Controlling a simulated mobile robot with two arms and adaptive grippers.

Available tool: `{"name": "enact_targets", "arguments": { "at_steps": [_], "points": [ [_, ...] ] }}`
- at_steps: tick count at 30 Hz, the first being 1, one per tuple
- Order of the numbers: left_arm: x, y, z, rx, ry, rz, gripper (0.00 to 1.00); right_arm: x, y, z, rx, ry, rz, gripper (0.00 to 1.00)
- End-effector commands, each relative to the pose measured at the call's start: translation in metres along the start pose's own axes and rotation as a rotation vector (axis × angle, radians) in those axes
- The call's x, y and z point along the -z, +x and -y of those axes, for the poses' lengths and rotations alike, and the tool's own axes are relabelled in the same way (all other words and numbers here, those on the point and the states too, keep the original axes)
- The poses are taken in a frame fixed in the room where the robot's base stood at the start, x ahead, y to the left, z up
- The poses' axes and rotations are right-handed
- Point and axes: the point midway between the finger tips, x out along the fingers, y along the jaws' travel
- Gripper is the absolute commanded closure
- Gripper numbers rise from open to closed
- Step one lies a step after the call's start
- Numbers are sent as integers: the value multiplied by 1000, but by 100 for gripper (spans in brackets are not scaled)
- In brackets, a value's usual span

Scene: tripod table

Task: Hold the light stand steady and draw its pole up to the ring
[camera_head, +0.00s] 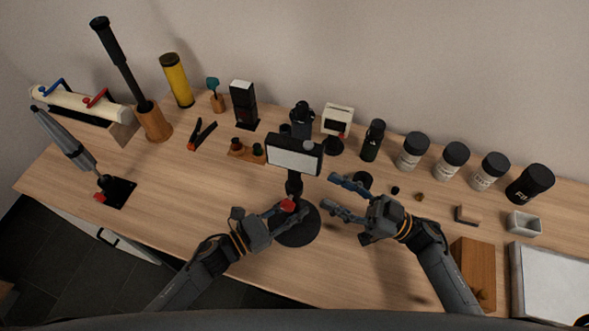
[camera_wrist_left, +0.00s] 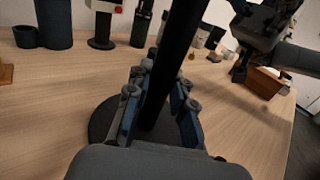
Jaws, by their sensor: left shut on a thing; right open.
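The light stand has a white rectangular lamp panel (camera_head: 294,156), a dark upright pole (camera_head: 294,186) and a round black base (camera_head: 300,236) on the table. A red knob (camera_head: 287,205) shows low on the pole. My left gripper (camera_head: 298,212) is shut on the light stand low on its pole, just above the base. In the left wrist view the pole (camera_wrist_left: 173,65) passes between the fingers. My right gripper (camera_head: 330,191) is open and empty, to the right of the pole and apart from it. I cannot make out the ring on the pole.
Several dark-lidded jars (camera_head: 450,160) line the back right. Behind the lamp stand a black bottle (camera_head: 373,140) and a small white device (camera_head: 338,121). A wooden block (camera_head: 472,270) and a white tray (camera_head: 555,285) lie at right.

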Motion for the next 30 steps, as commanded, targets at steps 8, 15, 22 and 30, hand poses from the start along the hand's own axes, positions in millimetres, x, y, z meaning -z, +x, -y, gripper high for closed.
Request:
{"name": "enact_targets", "arguments": {
  "at_steps": [8, 15, 22, 30],
  "points": [
    [0, 0, 0, 1, 0, 1, 100, 2, 58, 0, 1, 1, -7, 53],
    [0, 0, 0, 1, 0, 1, 100, 1, 91, 0, 0, 1, -4, 53],
    [0, 0, 0, 0, 0, 1, 100, 1, 99, 0, 0, 3, -3, 53],
    [-1, 0, 0, 0, 0, 1, 100, 1, 98, 0, 0, 3, -3, 72]
  ]
}}
